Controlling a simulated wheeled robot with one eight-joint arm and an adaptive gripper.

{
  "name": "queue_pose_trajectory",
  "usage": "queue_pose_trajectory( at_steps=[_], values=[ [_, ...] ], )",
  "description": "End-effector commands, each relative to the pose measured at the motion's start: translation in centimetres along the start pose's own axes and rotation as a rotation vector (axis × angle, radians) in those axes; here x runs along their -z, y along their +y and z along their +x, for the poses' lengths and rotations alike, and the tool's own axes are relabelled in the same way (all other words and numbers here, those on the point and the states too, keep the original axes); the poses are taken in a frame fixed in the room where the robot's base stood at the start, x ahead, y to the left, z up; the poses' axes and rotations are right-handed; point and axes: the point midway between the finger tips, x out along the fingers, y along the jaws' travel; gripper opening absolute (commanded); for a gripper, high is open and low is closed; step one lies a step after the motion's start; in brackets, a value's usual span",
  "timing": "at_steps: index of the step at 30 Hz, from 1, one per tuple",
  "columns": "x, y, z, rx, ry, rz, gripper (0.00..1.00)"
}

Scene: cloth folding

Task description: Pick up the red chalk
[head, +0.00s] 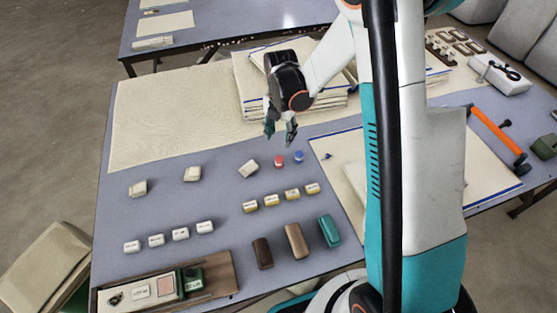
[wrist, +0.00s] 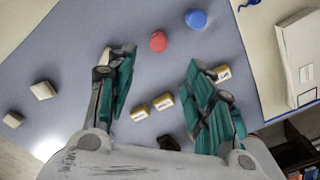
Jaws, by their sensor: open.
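The red chalk (head: 279,161) is a small red piece lying on the blue-grey table top (head: 215,235), right beside a blue piece (head: 299,156). In the wrist view the red chalk (wrist: 158,41) lies past the fingertips, between the lines of the two fingers, with the blue piece (wrist: 196,19) to its upper right. My gripper (head: 281,139) hangs above the table, just beyond the red chalk in the head view, apart from it. In the wrist view my gripper (wrist: 158,75) has its teal fingers wide apart with nothing between them.
Several yellow-labelled blocks (head: 292,195) stand in a row nearer than the chalk. White blocks (head: 192,174) lie to the left. A stack of folded cloth (head: 250,95) lies behind my gripper. A wooden tray (head: 222,270) and dark, brown and teal cases (head: 330,231) are at the front.

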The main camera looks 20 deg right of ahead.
Motion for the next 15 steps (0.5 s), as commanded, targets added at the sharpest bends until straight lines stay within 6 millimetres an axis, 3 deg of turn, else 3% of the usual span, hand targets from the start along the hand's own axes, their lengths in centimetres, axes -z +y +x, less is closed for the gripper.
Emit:
queue_pose_trajectory(
  at_steps=[9,15],
  values=[
    [0.0,0.0,5.7,0.0,0.0,-0.002,0.48],
    [0.0,0.0,8.1,0.0,0.0,-0.001,0.48]
  ],
)
